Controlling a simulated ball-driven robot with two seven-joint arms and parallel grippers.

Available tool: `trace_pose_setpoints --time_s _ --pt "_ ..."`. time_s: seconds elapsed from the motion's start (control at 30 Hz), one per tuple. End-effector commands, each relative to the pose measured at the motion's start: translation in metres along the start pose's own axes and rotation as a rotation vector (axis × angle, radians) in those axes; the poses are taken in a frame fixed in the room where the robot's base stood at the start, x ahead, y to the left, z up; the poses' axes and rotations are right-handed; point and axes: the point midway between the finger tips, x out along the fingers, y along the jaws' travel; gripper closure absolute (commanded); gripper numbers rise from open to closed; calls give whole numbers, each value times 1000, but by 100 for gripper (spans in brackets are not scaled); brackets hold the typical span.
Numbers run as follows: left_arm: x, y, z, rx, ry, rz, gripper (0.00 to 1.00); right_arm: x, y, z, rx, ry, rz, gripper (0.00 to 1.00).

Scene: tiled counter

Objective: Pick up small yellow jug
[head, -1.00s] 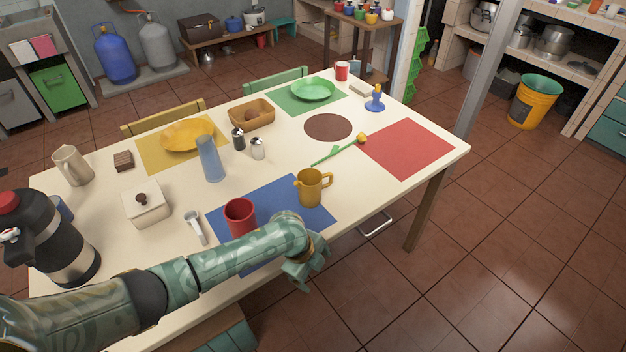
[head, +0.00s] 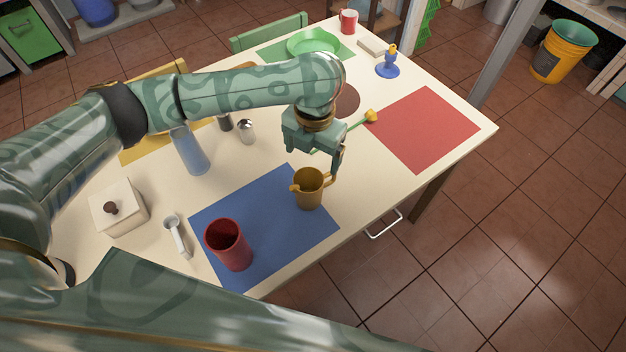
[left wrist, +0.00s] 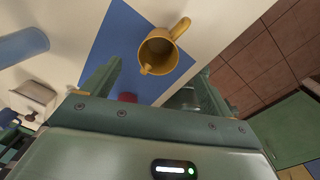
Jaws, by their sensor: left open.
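The small yellow jug (head: 308,190) stands upright on the right part of the blue placemat (head: 265,240), with its handle toward the right. My left gripper (head: 322,165) is above and slightly behind it, pointing down, open and empty. In the left wrist view the jug (left wrist: 158,52) shows its open mouth, just beyond the gap between the two spread fingers (left wrist: 160,70). The fingers do not appear to touch it. My right gripper is not in view.
A red cup (head: 228,245) stands on the same placemat, left of the jug. A blue glass (head: 190,152), a salt shaker (head: 246,132) and a lidded white box (head: 118,207) stand further left. A yellow flower (head: 370,116) lies behind, near the red placemat (head: 425,130).

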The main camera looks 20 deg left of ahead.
Motion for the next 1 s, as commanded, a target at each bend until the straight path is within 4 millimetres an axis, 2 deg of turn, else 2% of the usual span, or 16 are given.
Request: trace_pose_setpoints --time_s 0.03,0.13,0.23,0.43,0.53,0.8,1.0 --pt "22 -1 -1 -1 8 -3 14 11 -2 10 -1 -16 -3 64" --pt "46 -1 -1 -2 7 -2 14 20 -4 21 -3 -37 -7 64" --pt "65 -1 0 -3 5 -3 14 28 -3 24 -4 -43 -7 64" --pt "79 0 0 -3 1 -2 14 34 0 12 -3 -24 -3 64" --pt "86 0 0 -3 2 -2 14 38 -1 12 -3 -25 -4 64" --pt "130 2 -1 -3 3 -2 14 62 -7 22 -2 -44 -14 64" --pt "129 2 0 -2 -2 -1 14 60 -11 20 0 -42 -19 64"
